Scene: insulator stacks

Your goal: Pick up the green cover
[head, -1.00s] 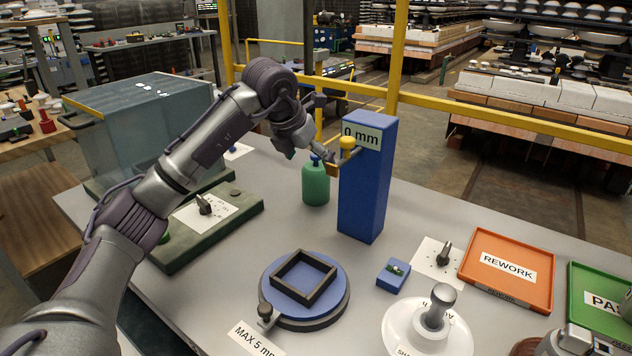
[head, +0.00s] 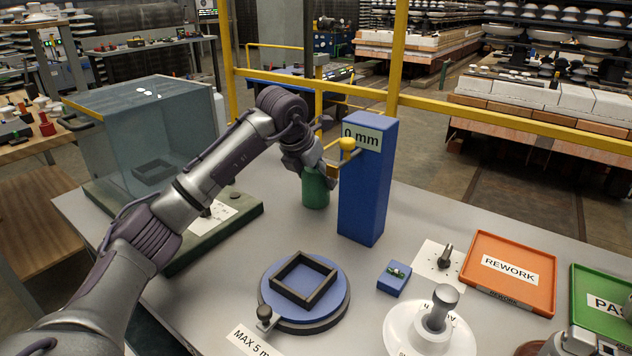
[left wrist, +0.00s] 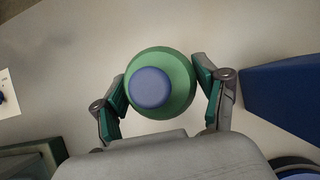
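The green cover (head: 315,190), a rounded green body with a blue knob on top, stands on the grey table left of the tall blue block. My left gripper (head: 318,172) is over its top and hides the knob in the head view. In the left wrist view the green cover (left wrist: 178,80) sits between the two spread fingers of my left gripper (left wrist: 160,66), one on each side. The fingers are open around it; whether the pads touch it is unclear. Part of my right arm shows at the bottom right edge; its fingers cannot be made out.
The tall blue block (head: 364,195) marked "0 mm", with a yellow knob (head: 347,144), stands close right of my left gripper. A round blue fixture (head: 335,305), a white insulator (head: 400,325), an orange tray (head: 508,292) and a glass-walled box (head: 100,140) are around.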

